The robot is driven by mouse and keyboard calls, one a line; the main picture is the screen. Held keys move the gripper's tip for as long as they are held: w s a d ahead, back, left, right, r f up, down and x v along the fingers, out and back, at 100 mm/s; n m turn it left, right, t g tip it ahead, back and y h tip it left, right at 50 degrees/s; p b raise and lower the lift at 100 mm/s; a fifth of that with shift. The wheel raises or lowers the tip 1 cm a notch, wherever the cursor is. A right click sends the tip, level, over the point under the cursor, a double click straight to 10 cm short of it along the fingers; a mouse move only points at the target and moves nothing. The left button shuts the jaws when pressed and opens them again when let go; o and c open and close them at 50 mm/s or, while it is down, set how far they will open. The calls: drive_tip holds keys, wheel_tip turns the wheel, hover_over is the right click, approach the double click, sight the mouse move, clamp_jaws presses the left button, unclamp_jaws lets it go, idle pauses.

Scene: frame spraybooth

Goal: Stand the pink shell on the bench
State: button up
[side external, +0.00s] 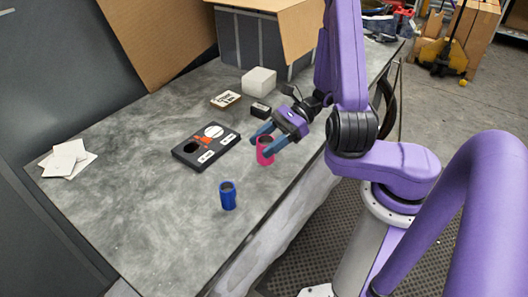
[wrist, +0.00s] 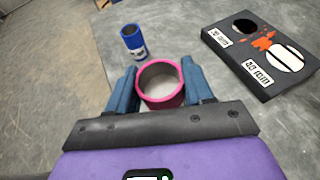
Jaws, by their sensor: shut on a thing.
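The pink shell (side external: 265,151) is an open-topped cylinder near the bench's front edge in the side external view. It stands about upright. My gripper (side external: 268,138) is shut on it, with one blue finger on each side. The wrist view shows the pink rim (wrist: 161,84) between the fingers, with a hollow inside. I cannot tell whether its base touches the bench (side external: 145,235) or hangs just above it.
A blue shell (side external: 228,196) stands upright on the bench, nearer the camera. A small black box (side external: 260,110), a labelled block (side external: 226,99), a white block (side external: 259,81) and white sheets (side external: 68,158) lie farther off.

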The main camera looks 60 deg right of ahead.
drive_tip(key=shift+w+f, duration=0.15)
drive_tip(key=shift+f, duration=0.1)
drive_tip(key=shift+w+f, duration=0.15)
drive_tip(key=shift+f, duration=1.5)
drive_tip(key=shift+f, duration=0.1)
drive_tip(key=o, duration=1.1)
